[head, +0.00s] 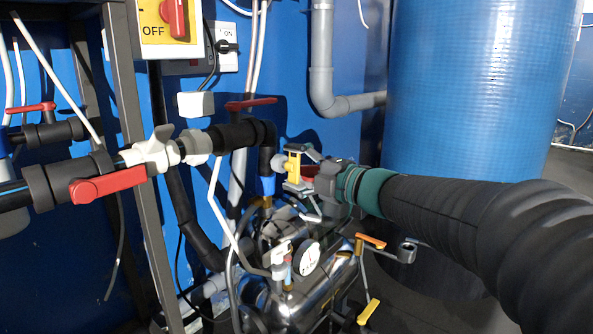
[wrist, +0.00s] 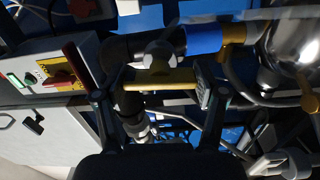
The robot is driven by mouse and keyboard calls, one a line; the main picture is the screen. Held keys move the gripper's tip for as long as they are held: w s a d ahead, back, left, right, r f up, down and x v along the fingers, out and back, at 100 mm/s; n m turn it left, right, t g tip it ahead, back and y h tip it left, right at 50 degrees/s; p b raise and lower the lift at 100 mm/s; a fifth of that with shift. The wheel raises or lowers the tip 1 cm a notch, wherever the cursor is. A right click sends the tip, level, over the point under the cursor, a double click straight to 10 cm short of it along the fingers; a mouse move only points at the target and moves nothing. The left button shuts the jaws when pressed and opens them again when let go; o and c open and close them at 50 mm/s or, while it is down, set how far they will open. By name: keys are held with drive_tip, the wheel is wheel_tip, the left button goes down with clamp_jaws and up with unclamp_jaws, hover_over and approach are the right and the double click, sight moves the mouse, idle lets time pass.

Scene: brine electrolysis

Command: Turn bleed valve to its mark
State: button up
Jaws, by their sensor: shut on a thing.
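The bleed valve's yellow handle (head: 292,168) is at the centre of the head view, beside the black pipe elbow. In the wrist view the handle (wrist: 160,79) is a flat yellow bar lying nearly level, with a pale round hub (wrist: 158,57) above it. My gripper (head: 301,169) has its fingers around the handle from the right. In the wrist view my gripper (wrist: 153,92) has one finger at each end of the bar and is shut on it. I cannot make out the mark in either view.
A compressor tank with a pressure gauge (head: 306,257) stands just below my gripper. Red-handled valves (head: 108,185) and black pipes are at left. A switch box (head: 170,22) is on the blue wall. A large blue tank (head: 480,90) fills the back right.

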drive_tip(key=shift+a+n, duration=0.1)
drive_tip(key=shift+n, duration=0.4)
drive_tip(key=o, duration=1.1)
drive_tip(key=shift+o, duration=0.2)
drive_tip(key=shift+s+d, duration=0.3)
drive_tip(key=shift+d, duration=0.2)
drive_tip(key=v, duration=1.1)
drive_tip(key=shift+s, duration=0.1)
